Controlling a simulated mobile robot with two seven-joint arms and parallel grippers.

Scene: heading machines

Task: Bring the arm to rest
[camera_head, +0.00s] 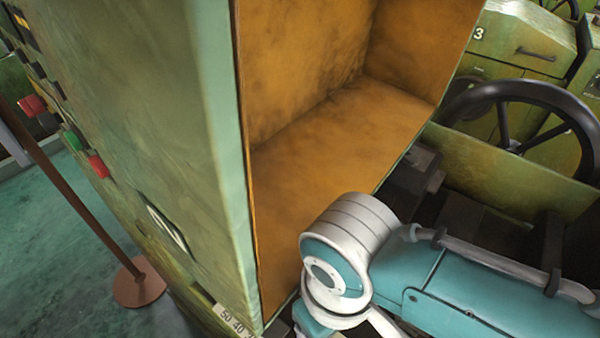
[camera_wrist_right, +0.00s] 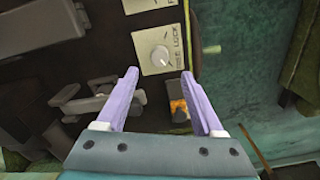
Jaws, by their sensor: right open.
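My right arm (camera_head: 480,290), white and teal, comes in from the lower right in the head view, in front of the green machine cabinet (camera_head: 150,110). Its gripper is out of sight in that view. In the right wrist view my right gripper (camera_wrist_right: 160,82) shows two purple fingers spread apart with nothing between them. Beyond the fingertips is a pale panel with a round white knob (camera_wrist_right: 160,56) marked "FREE" and "LOCK". Whether the fingers touch anything is not clear. My left gripper is in neither view.
The cabinet's open orange-brown compartment (camera_head: 330,140) faces right. A dark handwheel (camera_head: 515,95) stands at the right. A post with a round brown base (camera_head: 138,284) stands on the floor at left. In the wrist view, a grey lever (camera_wrist_right: 95,102) lies left of the fingers.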

